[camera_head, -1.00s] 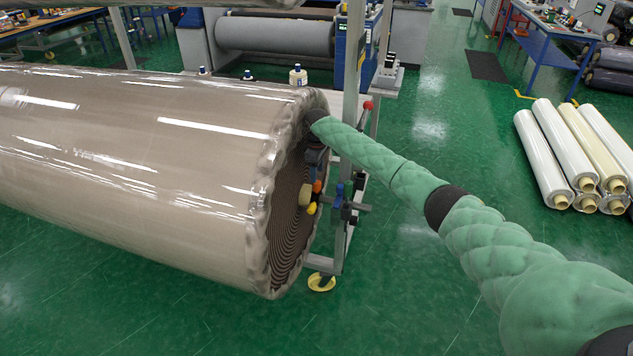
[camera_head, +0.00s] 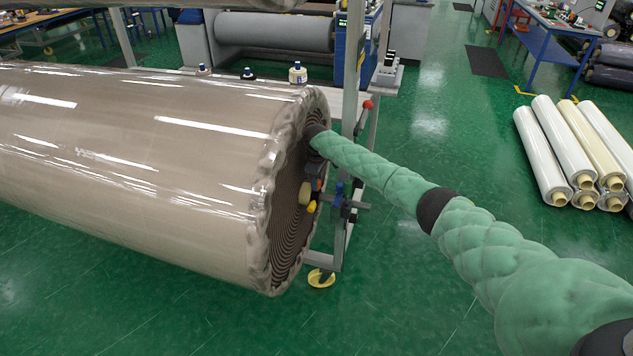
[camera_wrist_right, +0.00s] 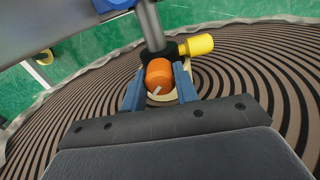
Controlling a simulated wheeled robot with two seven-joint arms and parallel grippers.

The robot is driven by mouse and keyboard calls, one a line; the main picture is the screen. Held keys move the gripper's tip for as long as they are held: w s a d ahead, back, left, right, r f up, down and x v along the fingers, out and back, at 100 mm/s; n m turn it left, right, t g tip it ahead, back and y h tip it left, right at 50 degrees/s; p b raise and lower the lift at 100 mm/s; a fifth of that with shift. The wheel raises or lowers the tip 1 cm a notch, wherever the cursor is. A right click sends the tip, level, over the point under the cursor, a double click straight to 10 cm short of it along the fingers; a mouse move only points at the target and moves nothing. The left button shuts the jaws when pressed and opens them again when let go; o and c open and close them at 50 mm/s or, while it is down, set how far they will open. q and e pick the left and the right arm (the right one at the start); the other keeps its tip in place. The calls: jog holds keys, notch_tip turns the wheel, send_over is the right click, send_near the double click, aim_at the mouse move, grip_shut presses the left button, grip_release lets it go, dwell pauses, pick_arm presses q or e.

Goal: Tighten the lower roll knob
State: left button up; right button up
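The large wrapped lower roll (camera_head: 150,165) lies across the left of the head view, its spiral end facing right. An orange knob (camera_wrist_right: 158,75) with a pale mark sits on a metal shaft in front of the roll's core in the right wrist view. My right gripper (camera_wrist_right: 159,83) has a blue finger on each side of this knob, and both appear to touch it. In the head view my right gripper (camera_head: 312,180) is at the roll's end, mostly hidden by the arm and shadow. A yellow knob (camera_wrist_right: 200,45) points sideways beside the orange one. My left gripper is out of view.
A metal stand (camera_head: 350,90) with a red-tipped lever (camera_head: 367,105) rises close behind my right arm. A yellow foot (camera_head: 321,278) is on the floor below. Several wrapped rolls (camera_head: 560,150) lie at the right. The green floor between is clear.

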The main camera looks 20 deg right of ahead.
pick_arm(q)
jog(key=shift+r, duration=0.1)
pick_arm(e)
jog(key=shift+c, duration=0.3)
jog(key=shift+m, duration=0.4)
jog(key=shift+m+p, duration=0.3)
jog(key=shift+p, duration=0.1)
jog(key=shift+r+m+p, duration=0.1)
jog(key=shift+m+p, duration=0.25)
jog(key=shift+m, duration=0.25)
jog(key=shift+m+p, duration=0.3)
jog(key=shift+m, duration=0.4)
pick_arm(q)
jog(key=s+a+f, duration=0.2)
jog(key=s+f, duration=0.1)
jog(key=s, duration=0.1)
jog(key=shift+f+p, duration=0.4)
jog(key=shift+p, duration=0.05)
pick_arm(e)
jog(key=shift+m, duration=1.1)
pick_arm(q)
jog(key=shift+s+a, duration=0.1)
pick_arm(e)
jog(key=o, duration=1)
